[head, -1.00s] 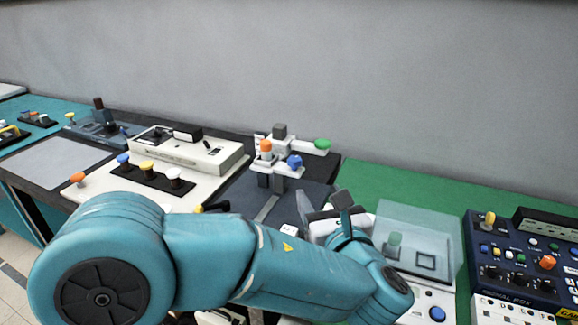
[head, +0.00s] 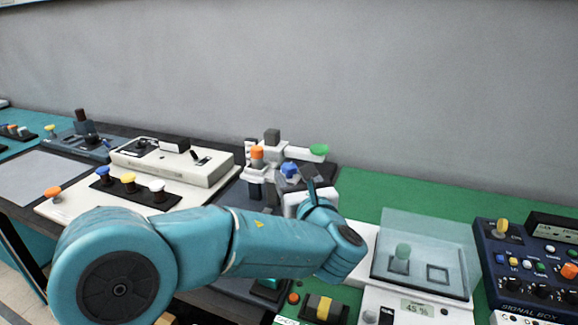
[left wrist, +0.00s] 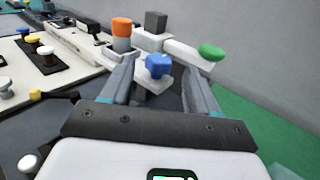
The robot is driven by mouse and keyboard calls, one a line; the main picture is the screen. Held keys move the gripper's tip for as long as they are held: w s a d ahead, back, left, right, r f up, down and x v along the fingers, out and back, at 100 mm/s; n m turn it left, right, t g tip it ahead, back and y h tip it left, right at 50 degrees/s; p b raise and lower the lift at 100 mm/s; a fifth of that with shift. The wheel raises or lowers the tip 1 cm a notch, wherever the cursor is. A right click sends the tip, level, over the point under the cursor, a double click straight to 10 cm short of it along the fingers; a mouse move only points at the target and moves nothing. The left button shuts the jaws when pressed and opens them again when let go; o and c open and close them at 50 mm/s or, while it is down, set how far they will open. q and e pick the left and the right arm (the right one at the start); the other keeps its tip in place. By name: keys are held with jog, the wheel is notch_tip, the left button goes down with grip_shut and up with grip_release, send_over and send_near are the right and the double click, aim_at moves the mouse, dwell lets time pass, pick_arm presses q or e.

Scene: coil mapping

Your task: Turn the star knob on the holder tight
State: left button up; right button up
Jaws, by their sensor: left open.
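The holder (head: 292,152) is a pale stand with a grey block on top, behind my left gripper in the head view. It also shows in the left wrist view (left wrist: 183,50). It carries an orange knob (left wrist: 121,35), a green knob (left wrist: 210,52) and a blue lobed knob (left wrist: 158,65), which looks like the star knob. The blue knob shows partly in the head view (head: 289,169). My left gripper (left wrist: 157,76) is open, its fingers either side of the blue knob in the wrist view. I cannot tell whether they touch it. My right gripper is not in view.
A white device (head: 172,164) and a row of coloured buttons (head: 130,190) stand to the left. A clear-covered scale (head: 425,255) and a dark blue signal box (head: 530,270) are on the right. A grey wall (head: 400,95) rises behind. The green mat (head: 365,196) has bare room behind the scale.

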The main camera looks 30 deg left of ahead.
aim_at(291, 171)
pick_arm(q)
jog(key=x, duration=0.5)
jog(key=shift+w+a+f, duration=0.1)
jog(key=shift+w+a, duration=0.05)
jog(key=shift+a, duration=0.05)
jog(key=c, duration=1)
jog(key=shift+o, duration=0.2)
